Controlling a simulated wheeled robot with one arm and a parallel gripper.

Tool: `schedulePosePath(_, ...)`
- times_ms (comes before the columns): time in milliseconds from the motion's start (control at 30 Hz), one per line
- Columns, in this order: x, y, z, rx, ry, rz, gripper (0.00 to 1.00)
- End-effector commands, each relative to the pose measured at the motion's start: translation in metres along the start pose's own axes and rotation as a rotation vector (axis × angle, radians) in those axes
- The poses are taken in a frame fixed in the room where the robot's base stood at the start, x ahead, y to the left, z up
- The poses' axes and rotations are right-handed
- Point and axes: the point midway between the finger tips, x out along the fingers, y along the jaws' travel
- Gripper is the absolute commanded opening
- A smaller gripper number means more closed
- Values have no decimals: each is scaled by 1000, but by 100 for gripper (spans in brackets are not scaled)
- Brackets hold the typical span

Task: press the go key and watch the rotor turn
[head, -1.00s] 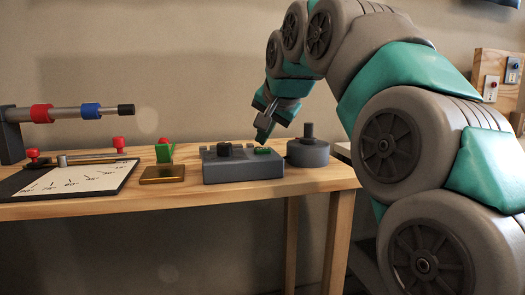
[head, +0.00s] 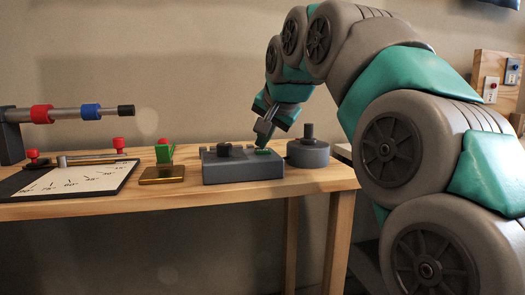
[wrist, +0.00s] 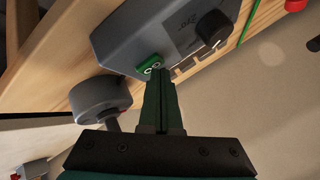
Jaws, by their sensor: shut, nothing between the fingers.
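The go key (head: 263,151) is a small green key on top of a grey control box (head: 240,172) on the wooden bench. It shows with white lettering in the wrist view (wrist: 150,64). My gripper (head: 261,146) is shut and empty, pointing down with its tips at the go key. In the wrist view the tips (wrist: 158,74) meet the key's edge; whether they press it down I cannot tell. The rotor (head: 308,153), a grey round base with a dark upright post, stands to the right of the box. It also shows in the wrist view (wrist: 100,95).
A dark knob (head: 224,149) sits on the box's left part. Left of it are a brass plate with a green upright piece (head: 162,172), an angle board (head: 75,180) and a rod with red and blue rings (head: 75,112). Wall switches (head: 491,89) are at the right.

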Motion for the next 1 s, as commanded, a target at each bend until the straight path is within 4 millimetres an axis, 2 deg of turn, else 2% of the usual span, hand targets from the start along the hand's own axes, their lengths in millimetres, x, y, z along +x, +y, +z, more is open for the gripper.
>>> schedulePosePath(500,2,1,1,0,-1,0,0)
schedulePosePath(1000,-11,-8,-8,0,1,-2,0)
